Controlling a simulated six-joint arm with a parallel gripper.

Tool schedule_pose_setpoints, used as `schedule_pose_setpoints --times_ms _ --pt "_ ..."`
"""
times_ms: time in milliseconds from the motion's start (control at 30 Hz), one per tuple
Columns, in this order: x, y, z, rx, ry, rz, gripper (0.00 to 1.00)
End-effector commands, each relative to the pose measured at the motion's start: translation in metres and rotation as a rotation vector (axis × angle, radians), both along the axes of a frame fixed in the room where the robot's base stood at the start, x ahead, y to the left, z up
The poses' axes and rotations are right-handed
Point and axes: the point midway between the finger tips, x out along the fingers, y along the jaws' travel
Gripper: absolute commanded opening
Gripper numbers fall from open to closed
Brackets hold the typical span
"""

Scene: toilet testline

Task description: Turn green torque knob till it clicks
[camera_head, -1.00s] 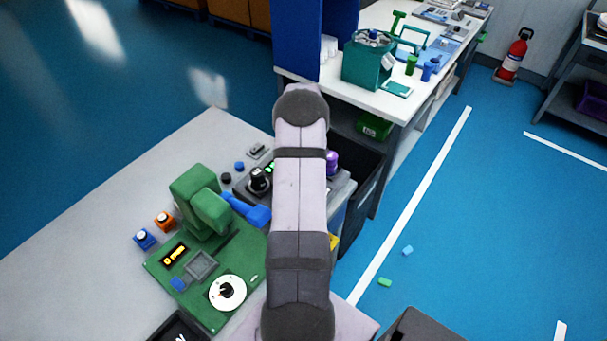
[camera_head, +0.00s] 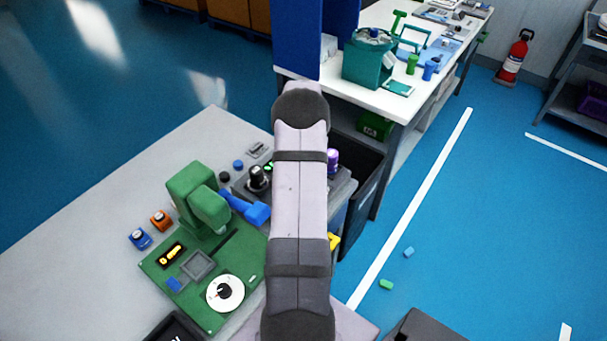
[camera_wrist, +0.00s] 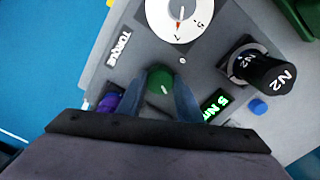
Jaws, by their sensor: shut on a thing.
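The green torque knob (camera_wrist: 160,85) is in the middle of the wrist view, on a grey panel beside the word TORQUE. It is round with a pale pointer mark on top. My gripper (camera_wrist: 161,78) is shut on it, with one dark finger on each side. A white dial (camera_wrist: 180,22) with a pointer and numbers lies just beyond the knob. A small display (camera_wrist: 214,104) to the right shows a green reading that looks like 5 Nm. In the head view my arm hides the knob and the gripper.
A black N2 knob (camera_wrist: 268,70) and a blue button (camera_wrist: 258,107) stand right of my gripper. A purple part (camera_wrist: 110,99) is close on its left. In the head view a green press (camera_head: 197,195) stands left of my arm on the table (camera_head: 75,220).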

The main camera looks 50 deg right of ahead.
Motion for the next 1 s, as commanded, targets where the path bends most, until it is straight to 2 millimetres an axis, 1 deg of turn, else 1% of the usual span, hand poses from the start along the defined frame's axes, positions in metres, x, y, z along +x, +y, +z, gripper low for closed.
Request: schedule_pose_setpoints --times_ms 100,300,500,867,900,967,1000 --pt "0.0006 -0.001 0.0006 -0.004 -0.002 -0.072 0.1" --pt "0.0006 -0.001 0.001 -0.003 -0.003 -0.157 0.1" --pt "0.0006 -0.001 0.0014 -0.003 -0.002 -0.192 0.1" --pt "0.0008 -0.0013 0.0017 -0.003 -0.002 -0.196 0.1" --pt "0.0008 -0.0013 0.0017 -0.004 -0.003 -0.196 0.35" --pt "0.0008 -0.0013 0.0017 -0.003 -0.002 -0.195 0.49" --pt "0.0007 -0.0011 0.0016 -0.003 -0.002 -0.195 0.51"
